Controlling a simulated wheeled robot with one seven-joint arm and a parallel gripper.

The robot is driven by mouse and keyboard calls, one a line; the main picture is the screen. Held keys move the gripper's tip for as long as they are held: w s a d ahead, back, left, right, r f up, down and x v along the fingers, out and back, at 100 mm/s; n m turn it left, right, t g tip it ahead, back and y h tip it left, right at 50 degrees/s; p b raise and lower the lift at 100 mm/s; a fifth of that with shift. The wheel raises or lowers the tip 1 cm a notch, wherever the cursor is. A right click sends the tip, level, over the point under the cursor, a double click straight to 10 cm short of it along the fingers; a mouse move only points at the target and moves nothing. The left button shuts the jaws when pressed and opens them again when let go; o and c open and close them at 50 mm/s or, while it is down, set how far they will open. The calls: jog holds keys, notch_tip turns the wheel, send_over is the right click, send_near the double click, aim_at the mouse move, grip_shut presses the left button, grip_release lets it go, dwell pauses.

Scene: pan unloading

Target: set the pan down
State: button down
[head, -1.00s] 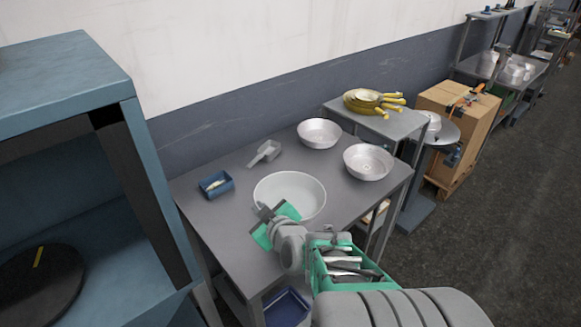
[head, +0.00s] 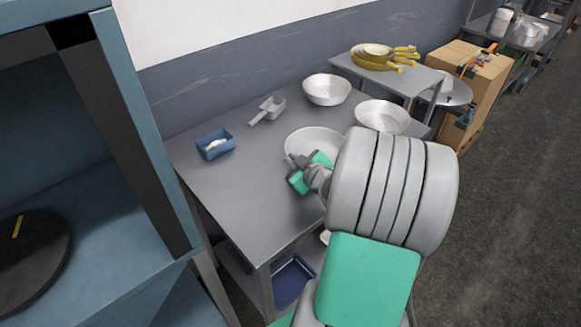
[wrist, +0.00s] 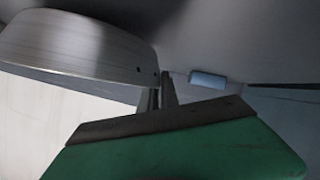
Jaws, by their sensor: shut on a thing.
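A round, shallow silver pan (head: 309,138) is over the rear right part of the grey table (head: 215,190) in the head view. My gripper (head: 298,162) is shut on the pan's near left rim. My arm covers the pan's right and near side. In the wrist view, the pan's side wall (wrist: 75,55) fills the upper left, and my gripper's narrow fingers (wrist: 158,97) meet its edge. The pan looks close to level. I cannot tell whether its base touches the table.
Two silver pans, one at the back (head: 327,89) and one at the right (head: 382,115), stand on the table. A scoop (head: 267,109) and a blue box (head: 215,145) are at the left. The table's front left is clear. A blue shelf (head: 140,130) stands at left.

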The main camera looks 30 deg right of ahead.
jog(key=shift+f, duration=0.55)
jog(key=shift+a+r, duration=0.1)
jog(key=shift+w+a, duration=0.1)
jog(key=c, duration=1.6)
grip_release()
